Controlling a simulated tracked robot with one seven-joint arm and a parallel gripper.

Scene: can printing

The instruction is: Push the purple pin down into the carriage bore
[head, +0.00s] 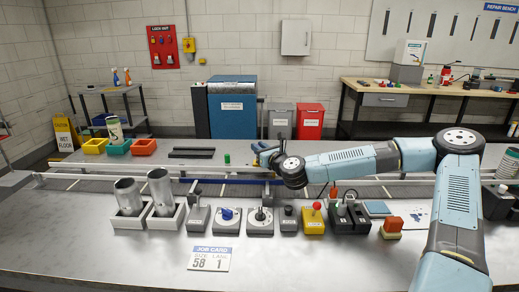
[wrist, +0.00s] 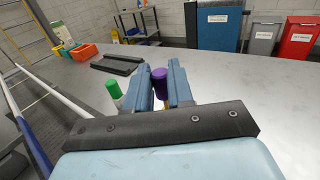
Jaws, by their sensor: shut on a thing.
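The purple pin (wrist: 159,82) stands between the two blue fingers of my gripper (wrist: 160,84) in the wrist view, and the gripper is shut on it. Its purple top shows above the fingers; most of its lower part is hidden, with a bit of yellow showing below. In the head view my gripper (head: 264,150) is low over the far part of the bench. The purple pin cannot be made out there. The carriage bore is hidden or cannot be made out in either view, so I cannot tell how the pin sits to it.
A green cylinder (wrist: 113,89) stands just left of my fingers; it also shows in the head view (head: 227,158). A dark slotted block (wrist: 116,64) lies beyond it. Several coloured bins (head: 118,147) stand at the left. White rails (head: 110,168) cross the bench nearer. Bench right of my gripper is clear.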

